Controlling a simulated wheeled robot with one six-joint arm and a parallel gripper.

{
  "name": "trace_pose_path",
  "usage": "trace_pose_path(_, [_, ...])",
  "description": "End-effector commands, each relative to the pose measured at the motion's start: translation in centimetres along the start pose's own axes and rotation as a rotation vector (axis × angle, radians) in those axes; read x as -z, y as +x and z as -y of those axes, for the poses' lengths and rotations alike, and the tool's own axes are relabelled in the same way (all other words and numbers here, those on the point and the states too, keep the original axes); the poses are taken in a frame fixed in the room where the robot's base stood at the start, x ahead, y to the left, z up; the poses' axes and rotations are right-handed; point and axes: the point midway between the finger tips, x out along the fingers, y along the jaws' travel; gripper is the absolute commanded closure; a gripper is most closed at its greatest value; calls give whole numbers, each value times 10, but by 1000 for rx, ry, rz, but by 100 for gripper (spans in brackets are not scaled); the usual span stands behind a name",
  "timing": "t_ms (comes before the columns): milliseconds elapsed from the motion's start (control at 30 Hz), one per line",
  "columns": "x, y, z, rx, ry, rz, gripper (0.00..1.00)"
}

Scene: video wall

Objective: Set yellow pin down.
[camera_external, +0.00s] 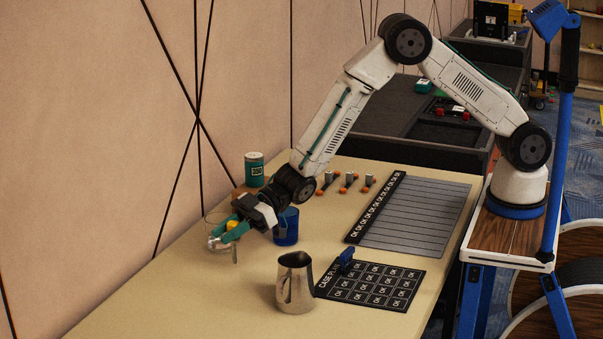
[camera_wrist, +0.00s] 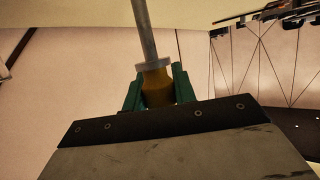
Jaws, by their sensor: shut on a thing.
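The yellow pin (camera_external: 232,225) is between the green fingers of my gripper (camera_external: 227,232), at the left end of my arm, above the table's wall side. In the wrist view the pin's yellow body (camera_wrist: 157,88) sits between both green fingers of my gripper (camera_wrist: 158,90). A grey collar and a long grey shaft stick out beyond the fingertips. The gripper is shut on the pin.
A clear glass (camera_external: 209,218) is close around or behind my gripper. A blue cup (camera_external: 286,228) stands beside my wrist, a teal can (camera_external: 254,169) behind. A steel pitcher (camera_external: 295,283) and a black labelled mat (camera_external: 390,304) are nearer. The table's front left (camera_external: 170,310) is clear.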

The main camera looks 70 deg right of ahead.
Motion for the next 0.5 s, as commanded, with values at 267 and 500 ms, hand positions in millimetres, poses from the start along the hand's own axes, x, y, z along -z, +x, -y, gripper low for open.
trace_pose_path(267, [-31,15,-3,-1,2,1,97])
trace_pose_path(500, [-32,16,-3,-1,0,-1,97])
